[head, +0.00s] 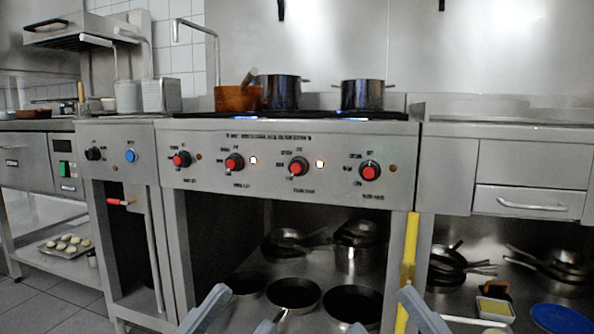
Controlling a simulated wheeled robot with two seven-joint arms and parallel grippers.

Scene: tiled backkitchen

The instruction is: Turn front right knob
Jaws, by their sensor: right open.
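The stove's front panel (340,150) carries a row of red-faced knobs: the far-left knob (182,159), the second knob (234,163), the third knob (298,167) and the far-right knob (370,171). Their labels are too small to read, so I cannot tell which is the front right one. White lights glow beside the second and third knobs; the lamp (393,169) by the far-right knob looks unlit. My left gripper (242,308) and right gripper (382,310) show at the bottom edge, fingers apart and empty, well below the knobs and touching none.
A brown pot (238,99) and two dark pots (279,92) (362,94) stand on the stove, with blue flames visible. A yellow post (410,262) stands below the panel's right end. Pans (293,294) fill the lower shelf. The space before the panel is clear.

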